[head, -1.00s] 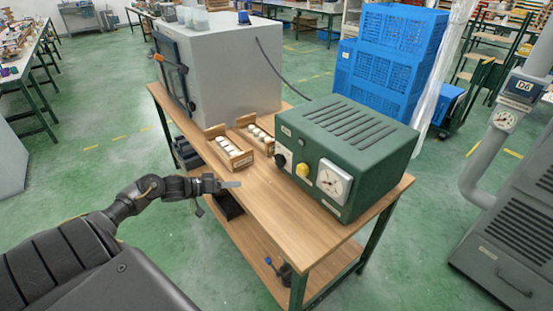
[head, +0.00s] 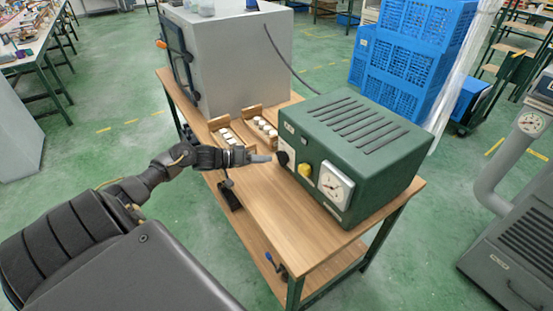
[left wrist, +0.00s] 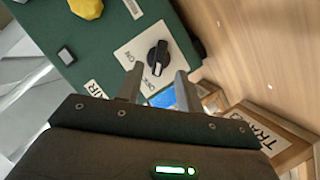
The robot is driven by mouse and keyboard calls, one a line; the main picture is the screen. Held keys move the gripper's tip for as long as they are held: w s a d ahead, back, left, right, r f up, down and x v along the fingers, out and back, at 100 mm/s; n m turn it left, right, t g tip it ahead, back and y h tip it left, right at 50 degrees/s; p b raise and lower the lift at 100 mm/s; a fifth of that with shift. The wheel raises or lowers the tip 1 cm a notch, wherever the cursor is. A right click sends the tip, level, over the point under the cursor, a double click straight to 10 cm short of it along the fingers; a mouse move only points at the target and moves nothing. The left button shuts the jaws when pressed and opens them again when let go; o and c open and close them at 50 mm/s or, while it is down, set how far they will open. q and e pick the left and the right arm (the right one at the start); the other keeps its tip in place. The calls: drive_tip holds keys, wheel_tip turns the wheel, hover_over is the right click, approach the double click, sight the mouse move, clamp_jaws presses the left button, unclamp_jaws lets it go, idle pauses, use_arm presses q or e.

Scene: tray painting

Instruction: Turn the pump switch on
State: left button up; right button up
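The green pump box (head: 365,140) stands on the wooden bench, with a black rotary switch (head: 283,158) at the left of its front. My left gripper (head: 262,158) is just in front of the switch. In the left wrist view its two fingers (left wrist: 159,74) are apart, with the switch just beyond and between their tips. I see no clear contact. My right gripper is not in view.
A yellow knob (head: 306,170) and a white gauge (head: 333,185) are beside the switch. Wooden trays with white pieces (head: 264,127) lie behind my gripper. A grey cabinet (head: 240,60) stands at the back. The bench's front (head: 300,235) is clear.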

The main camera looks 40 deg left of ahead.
sight(278, 159)
use_arm(q)
drive_tip(key=x, duration=0.5)
drive_tip(key=shift+w+d, duration=0.2)
drive_tip(key=shift+w, duration=0.1)
drive_tip(key=shift+c, duration=0.5)
clamp_jaws()
